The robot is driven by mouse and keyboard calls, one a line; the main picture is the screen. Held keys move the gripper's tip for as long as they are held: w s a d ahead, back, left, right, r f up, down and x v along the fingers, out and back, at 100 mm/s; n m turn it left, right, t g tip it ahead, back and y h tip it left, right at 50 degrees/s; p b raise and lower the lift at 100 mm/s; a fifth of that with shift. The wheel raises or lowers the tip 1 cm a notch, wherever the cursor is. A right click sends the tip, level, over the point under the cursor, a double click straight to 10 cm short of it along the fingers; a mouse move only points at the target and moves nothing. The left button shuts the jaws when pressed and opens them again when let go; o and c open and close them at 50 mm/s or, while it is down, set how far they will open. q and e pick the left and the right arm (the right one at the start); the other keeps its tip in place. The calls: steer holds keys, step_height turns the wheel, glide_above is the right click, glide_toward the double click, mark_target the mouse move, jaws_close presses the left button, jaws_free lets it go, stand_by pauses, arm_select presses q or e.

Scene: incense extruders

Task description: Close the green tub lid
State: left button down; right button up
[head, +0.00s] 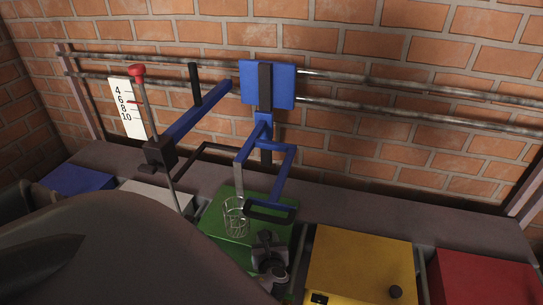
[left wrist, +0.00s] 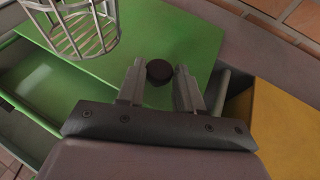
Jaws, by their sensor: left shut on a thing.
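The green tub lid (head: 216,225) lies below the blue bracket in the head view. It fills the upper middle of the left wrist view (left wrist: 190,40), with a dark round knob (left wrist: 159,72) on it. My left gripper (left wrist: 159,84) has one finger on each side of this knob and is shut on it. In the head view this gripper (head: 268,248) is at the lid's near right part. In the left wrist view, the green tub's inside (left wrist: 50,95) shows beyond the lid's left edge, so the lid stands partly open. My right gripper is not in view.
A wire basket (head: 236,218) is over the lid, close to my left gripper. A blue bracket (head: 283,170) with a dark frame hangs above it. A yellow lid (head: 360,262) and a red lid (head: 485,280) lie to the right; white and blue lids (head: 77,180) lie left.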

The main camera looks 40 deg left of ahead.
arm_select(q)
steer(key=s, duration=0.1)
steer(key=s+d, duration=0.1)
steer(key=s+d+p, duration=0.1)
steer(key=shift+s, duration=0.35)
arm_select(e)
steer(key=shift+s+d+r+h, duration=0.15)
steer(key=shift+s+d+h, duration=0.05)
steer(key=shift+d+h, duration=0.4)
arm_select(q)
steer(key=c, duration=0.7)
jaws_free()
steer(key=shift+c, duration=0.2)
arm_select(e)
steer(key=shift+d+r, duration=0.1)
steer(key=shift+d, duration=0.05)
